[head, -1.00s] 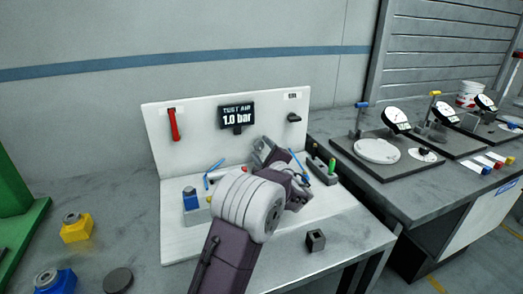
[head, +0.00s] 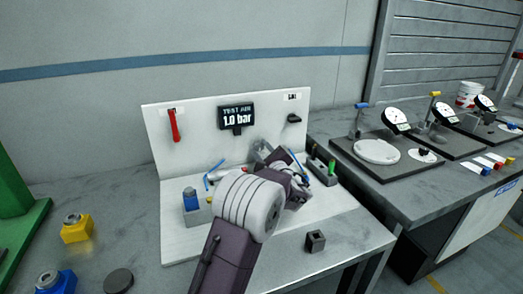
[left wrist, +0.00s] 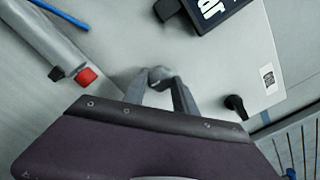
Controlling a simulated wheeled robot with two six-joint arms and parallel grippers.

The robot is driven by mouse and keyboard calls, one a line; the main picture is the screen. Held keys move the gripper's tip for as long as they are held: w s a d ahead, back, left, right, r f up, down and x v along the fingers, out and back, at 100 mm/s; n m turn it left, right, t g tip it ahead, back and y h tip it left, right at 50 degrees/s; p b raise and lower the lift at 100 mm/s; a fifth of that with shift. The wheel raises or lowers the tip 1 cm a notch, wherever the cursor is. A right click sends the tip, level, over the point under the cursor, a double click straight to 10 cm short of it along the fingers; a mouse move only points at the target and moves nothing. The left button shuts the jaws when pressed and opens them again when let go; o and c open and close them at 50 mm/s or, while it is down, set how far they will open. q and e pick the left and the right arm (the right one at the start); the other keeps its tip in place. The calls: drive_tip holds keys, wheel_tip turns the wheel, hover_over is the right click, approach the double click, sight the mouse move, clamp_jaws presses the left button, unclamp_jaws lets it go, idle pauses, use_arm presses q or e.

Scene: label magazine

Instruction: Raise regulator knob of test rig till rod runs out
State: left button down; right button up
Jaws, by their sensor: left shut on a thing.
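The test rig is a white bench with an upright back panel (head: 190,150). Its dark display (head: 236,117) reads 1.0 bar and shows partly in the left wrist view (left wrist: 212,10). My left gripper (head: 262,152) is in front of the panel, below the display. In the left wrist view its fingers (left wrist: 160,92) are closed around a small grey round regulator knob (left wrist: 160,74). A grey cylinder (left wrist: 45,38) with a red end cap (left wrist: 87,75) lies to the left there; I cannot make out a rod coming out of it. My right gripper is not in view.
A red lever (head: 174,124) and a black knob (head: 294,118) sit on the panel. A second table with dial gauges (head: 395,116) stands at the right.

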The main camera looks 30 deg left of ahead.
use_arm(q)
drive_tip(key=c, duration=1)
unclamp_jaws()
drive_tip(key=shift+s+d, duration=0.1)
drive_tip(key=v, duration=0.9)
